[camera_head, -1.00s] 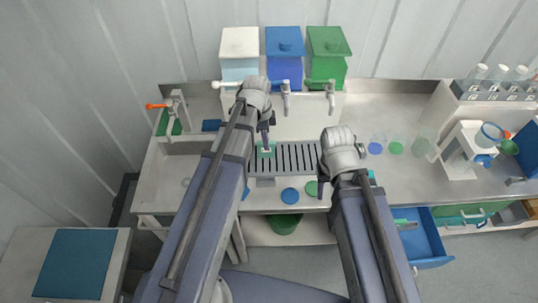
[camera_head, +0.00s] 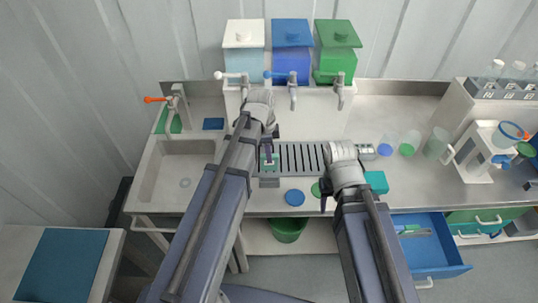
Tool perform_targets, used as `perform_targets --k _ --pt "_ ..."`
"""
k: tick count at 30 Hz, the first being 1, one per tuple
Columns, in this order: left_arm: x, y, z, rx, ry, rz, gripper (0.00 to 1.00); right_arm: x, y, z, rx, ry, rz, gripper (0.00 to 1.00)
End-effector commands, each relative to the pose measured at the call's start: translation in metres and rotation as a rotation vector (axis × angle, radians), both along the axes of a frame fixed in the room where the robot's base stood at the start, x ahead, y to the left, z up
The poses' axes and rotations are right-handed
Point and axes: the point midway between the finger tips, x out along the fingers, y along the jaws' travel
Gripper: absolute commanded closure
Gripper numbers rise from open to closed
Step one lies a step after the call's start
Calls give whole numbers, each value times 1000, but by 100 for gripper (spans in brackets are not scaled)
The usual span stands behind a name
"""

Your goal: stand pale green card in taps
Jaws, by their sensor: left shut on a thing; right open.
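My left gripper (camera_head: 268,151) is shut on a small pale green card (camera_head: 270,164), held over the left end of the slotted drip tray (camera_head: 300,156). How the card's lower edge meets the tray is too small to tell. Three taps stick out at the back below the vessels: a left tap (camera_head: 232,76) under the white vessel (camera_head: 244,56), a middle tap (camera_head: 292,86) under the blue vessel (camera_head: 292,56), and a right tap (camera_head: 338,88) under the green vessel (camera_head: 333,58). My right gripper (camera_head: 324,198) is open near the counter's front edge; its fingers are partly hidden.
The sink (camera_head: 178,175) with an orange-handled faucet (camera_head: 172,104) lies left. A blue disc (camera_head: 295,198) lies on the front counter. Cups (camera_head: 437,143) and a white stand (camera_head: 485,150) are at right. A blue drawer (camera_head: 430,250) is open below.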

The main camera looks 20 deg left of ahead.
Motion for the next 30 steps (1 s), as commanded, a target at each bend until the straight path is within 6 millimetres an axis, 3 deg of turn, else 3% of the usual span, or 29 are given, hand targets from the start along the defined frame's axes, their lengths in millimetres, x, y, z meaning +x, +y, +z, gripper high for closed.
perform_targets --k 11,30 --pt "0 0 -10 0 0 0 100 0 0 -10 0 0 1 50" --pt "0 0 -46 0 0 0 100 0 0 -46 -1 0 2 50"
